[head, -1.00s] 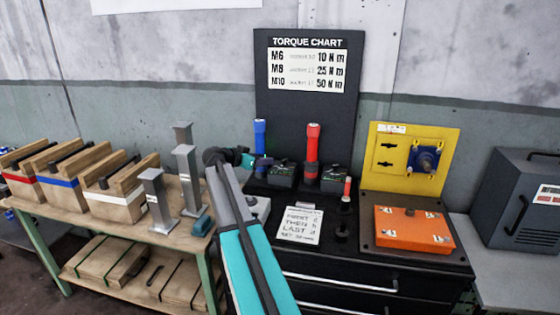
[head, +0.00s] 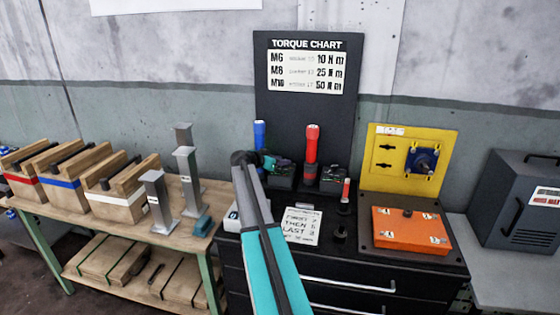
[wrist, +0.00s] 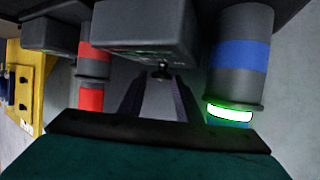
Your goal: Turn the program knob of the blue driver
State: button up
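The blue driver (head: 260,136) stands upright in a dark holder (head: 281,178) on the black cabinet. In the wrist view the blue driver (wrist: 240,55) is at the right, with a blue band and a white-green lit patch. A small dark knob (wrist: 162,70) sticks out from the grey box (wrist: 145,32) beside it. My gripper (wrist: 160,85) is open and empty. Its fingertips point at the knob, one to each side of it in the picture; I cannot tell if they touch it. In the head view my arm partly hides my gripper (head: 270,162).
The red driver (head: 312,145) stands just right, in its own holder; it also shows in the wrist view (wrist: 91,97). A white instruction card (head: 301,225), an orange plate (head: 411,230) and a yellow panel (head: 396,150) are nearby. Metal posts (head: 187,180) stand left.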

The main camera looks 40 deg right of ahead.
jog(key=shift+d, duration=0.1)
jog(key=shift+c, duration=0.5)
jog(key=c, duration=0.6)
jog(key=shift+f, duration=0.1)
